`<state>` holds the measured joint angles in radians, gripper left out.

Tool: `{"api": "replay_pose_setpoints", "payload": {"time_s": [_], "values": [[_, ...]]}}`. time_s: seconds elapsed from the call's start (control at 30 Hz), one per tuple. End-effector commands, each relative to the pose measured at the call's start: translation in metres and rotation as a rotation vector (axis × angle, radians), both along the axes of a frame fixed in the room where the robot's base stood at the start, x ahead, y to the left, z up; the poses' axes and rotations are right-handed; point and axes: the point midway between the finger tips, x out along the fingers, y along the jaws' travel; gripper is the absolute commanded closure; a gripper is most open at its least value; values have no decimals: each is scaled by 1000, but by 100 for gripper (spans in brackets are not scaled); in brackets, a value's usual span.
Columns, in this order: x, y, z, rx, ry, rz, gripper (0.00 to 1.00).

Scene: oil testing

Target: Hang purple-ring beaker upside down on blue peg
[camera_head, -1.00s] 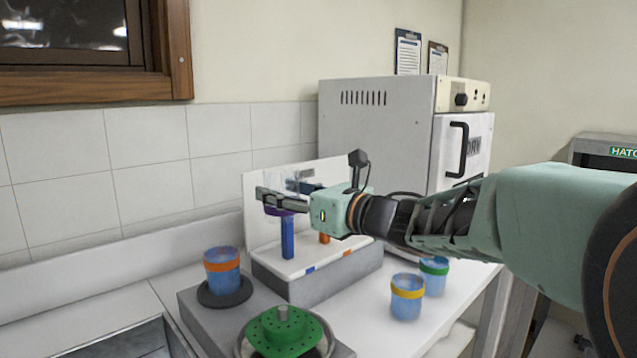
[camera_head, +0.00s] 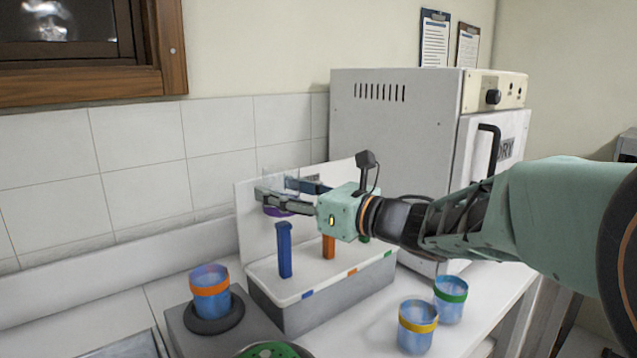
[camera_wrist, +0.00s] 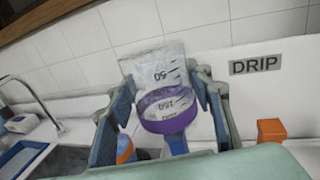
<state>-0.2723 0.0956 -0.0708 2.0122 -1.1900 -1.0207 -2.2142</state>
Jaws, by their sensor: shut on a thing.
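My gripper (camera_head: 287,198) is shut on the clear purple-ring beaker (camera_wrist: 166,78). The beaker is upside down: its purple ring (camera_head: 277,211) is at the lower end and its "50" marking is inverted in the wrist view. The blue peg (camera_head: 285,250) stands upright on the drip rack, its top fully visible just below the ring in the head view. In the wrist view the peg (camera_wrist: 177,143) shows just below the ring. The beaker appears apart from the peg; whether its mouth is centred over it I cannot tell.
The white drip rack (camera_head: 318,278) has a back panel and an orange peg (camera_head: 328,246) right of the blue one. An orange-ring beaker (camera_head: 210,292) stands front left. Yellow-ring (camera_head: 417,325) and green-ring (camera_head: 450,298) beakers stand front right. A white oven (camera_head: 395,135) is behind.

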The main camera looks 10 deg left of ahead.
Motion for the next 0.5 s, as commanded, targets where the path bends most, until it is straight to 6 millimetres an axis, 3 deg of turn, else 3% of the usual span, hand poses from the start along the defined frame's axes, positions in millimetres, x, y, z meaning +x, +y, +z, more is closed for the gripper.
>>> {"api": "replay_pose_setpoints", "payload": {"time_s": [0.5], "values": [[0, 0, -74, 2, -2, -1, 77]]}}
